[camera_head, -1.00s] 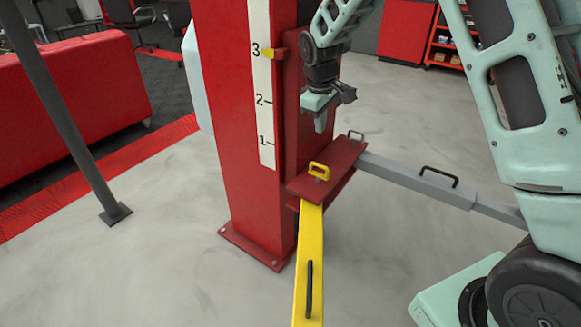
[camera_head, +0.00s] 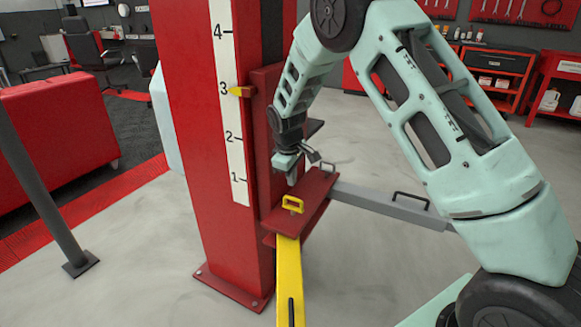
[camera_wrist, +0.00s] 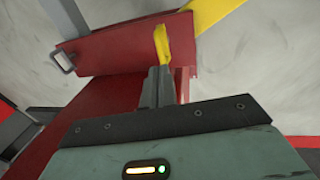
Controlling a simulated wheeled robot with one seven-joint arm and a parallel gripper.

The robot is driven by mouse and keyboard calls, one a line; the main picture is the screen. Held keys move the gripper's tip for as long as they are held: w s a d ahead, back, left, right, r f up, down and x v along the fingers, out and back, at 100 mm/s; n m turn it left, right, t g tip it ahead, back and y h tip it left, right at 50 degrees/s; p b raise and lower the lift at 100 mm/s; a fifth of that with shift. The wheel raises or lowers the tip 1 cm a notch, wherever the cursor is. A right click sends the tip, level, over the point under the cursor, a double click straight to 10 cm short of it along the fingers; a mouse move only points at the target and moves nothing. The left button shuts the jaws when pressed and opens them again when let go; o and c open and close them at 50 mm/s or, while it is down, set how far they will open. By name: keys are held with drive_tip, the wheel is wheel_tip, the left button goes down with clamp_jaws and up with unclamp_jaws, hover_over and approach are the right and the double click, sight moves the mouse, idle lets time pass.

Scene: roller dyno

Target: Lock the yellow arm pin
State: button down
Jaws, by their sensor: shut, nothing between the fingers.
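The yellow pin handle (camera_head: 292,204) stands on top of the red carriage bracket (camera_head: 312,190), where the yellow arm (camera_head: 289,285) joins it. In the wrist view the yellow pin handle (camera_wrist: 161,45) shows just past my fingertips. My gripper (camera_head: 292,180) is shut and empty, pointing down just behind and above the pin handle. The wrist view shows its closed fingers (camera_wrist: 160,75) close to the handle; I cannot tell whether they touch it. How deep the pin sits in the bracket is hidden.
The red lift post (camera_head: 215,150) with a number scale stands left of my arm. A grey arm (camera_head: 385,207) with a black handle extends right from the bracket, its own grey pin handle (camera_wrist: 62,61) beside it. A dark slanted pole (camera_head: 40,190) stands at left.

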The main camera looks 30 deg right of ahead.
sight(293, 199)
drive_tip(key=f, duration=0.4)
drive_tip(key=d+f, duration=0.1)
drive_tip(key=f, duration=0.1)
drive_tip(key=shift+w, duration=0.4)
drive_tip(key=shift+f+b, duration=0.55)
drive_tip(key=shift+f, duration=0.95)
drive_tip(key=shift+s, duration=0.1)
drive_tip(key=shift+a+r+p, duration=0.15)
drive_tip(key=shift+r+p, duration=0.4)
wheel_tip(293, 199, up, 13)
drive_tip(key=s+a+p, duration=0.1)
drive_tip(key=p, duration=0.1)
drive_tip(key=shift+s+a+p, duration=0.3)
drive_tip(key=shift+s+a, duration=0.05)
drive_tip(key=shift+a, duration=0.05)
